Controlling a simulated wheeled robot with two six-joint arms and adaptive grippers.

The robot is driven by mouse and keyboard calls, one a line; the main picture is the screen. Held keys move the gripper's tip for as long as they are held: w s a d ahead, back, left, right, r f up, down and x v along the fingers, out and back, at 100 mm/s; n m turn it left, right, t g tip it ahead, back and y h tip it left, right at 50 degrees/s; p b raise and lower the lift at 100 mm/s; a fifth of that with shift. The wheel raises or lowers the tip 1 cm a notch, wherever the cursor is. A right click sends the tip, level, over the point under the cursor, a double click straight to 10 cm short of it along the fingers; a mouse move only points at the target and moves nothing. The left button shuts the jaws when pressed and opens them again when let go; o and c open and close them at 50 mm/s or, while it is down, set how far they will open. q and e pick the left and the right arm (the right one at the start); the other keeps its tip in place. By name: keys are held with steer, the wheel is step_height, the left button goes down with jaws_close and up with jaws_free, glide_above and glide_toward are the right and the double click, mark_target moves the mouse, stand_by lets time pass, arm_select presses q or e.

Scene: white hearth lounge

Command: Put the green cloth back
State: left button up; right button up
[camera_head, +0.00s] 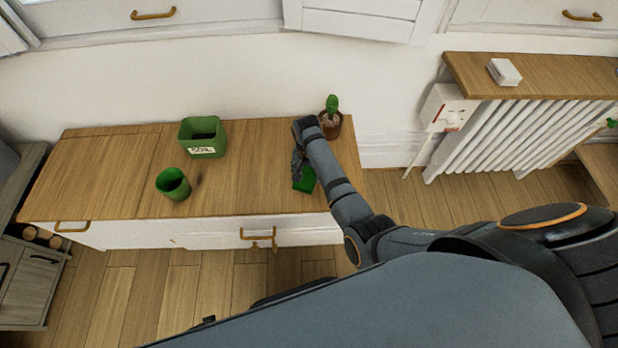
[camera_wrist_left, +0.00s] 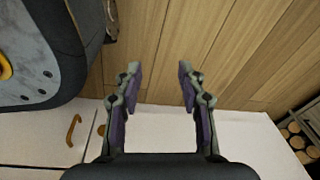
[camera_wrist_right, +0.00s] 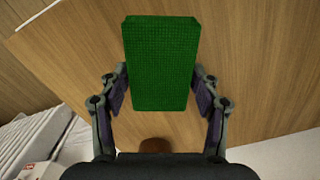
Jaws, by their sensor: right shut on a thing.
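The green cloth (camera_head: 305,180) shows near the right end of the wooden cabinet top, at my right gripper (camera_head: 299,165). In the right wrist view the green cloth (camera_wrist_right: 161,62) looks like a folded block. My right gripper (camera_wrist_right: 161,92) is shut on it, one finger on each side, over the wooden top. Whether it touches the wood I cannot tell. My left gripper (camera_wrist_left: 158,75) is open and empty, low in front of the white cabinet face and over the plank floor. In the head view I cannot make out the left gripper.
On the cabinet top (camera_head: 250,190) stand a green box labelled SOIL (camera_head: 203,138), a green cup (camera_head: 173,184) and a potted cactus (camera_head: 331,118) close behind my right gripper. The middle of the top is clear. A radiator (camera_head: 505,130) stands at the right.

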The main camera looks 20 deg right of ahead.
mark_target(308, 173)
step_height(308, 173, down, 3)
steer(key=shift+r+b, duration=0.1)
steer(key=shift+b, duration=0.75)
arm_select(q)
steer(key=w, duration=0.2)
steer(key=w+r, duration=0.1)
steer(key=w, duration=0.1)
steer(key=shift+d, duration=0.4)
arm_select(e)
steer(key=shift+r, duration=0.1)
arm_select(q)
steer(key=shift+w, duration=0.1)
arm_select(e)
steer(key=o, duration=1.1)
step_height(308, 173, up, 12)
steer(key=p, duration=0.3)
steer(key=shift+p, duration=0.4)
arm_select(q)
steer(key=s, duration=0.2)
steer(key=s+f, duration=0.1)
steer(key=s, duration=0.2)
steer(key=shift+s+a+f, duration=0.15)
steer(key=shift+s+a, duration=0.1)
steer(key=shift+s, duration=0.1)
